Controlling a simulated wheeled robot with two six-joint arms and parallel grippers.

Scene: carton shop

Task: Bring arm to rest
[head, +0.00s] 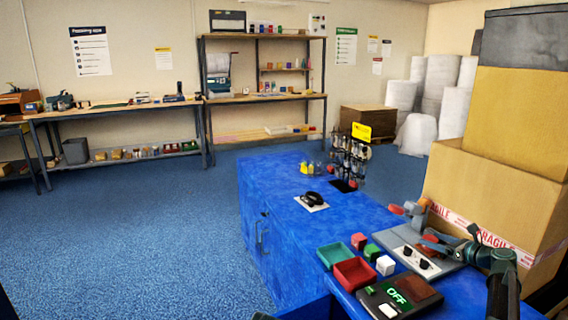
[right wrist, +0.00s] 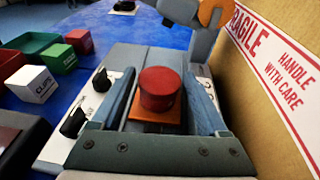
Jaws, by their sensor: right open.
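My right gripper (head: 438,241) is at the right end of the blue counter, over a grey device with black knobs (head: 418,258). In the right wrist view my right gripper (right wrist: 163,80) is open. A red round knob or cylinder (right wrist: 160,88) on an orange base (right wrist: 155,114) shows between its two fingers. I cannot tell whether the fingers touch it. My left gripper is not in view.
The blue counter (head: 285,225) bears a green tray (head: 334,252), a red tray (head: 355,273), small cubes (head: 386,265) and a dark box reading OFF (head: 398,298). Stacked cartons (head: 490,190) stand close on the right. Open blue floor (head: 130,240) lies left.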

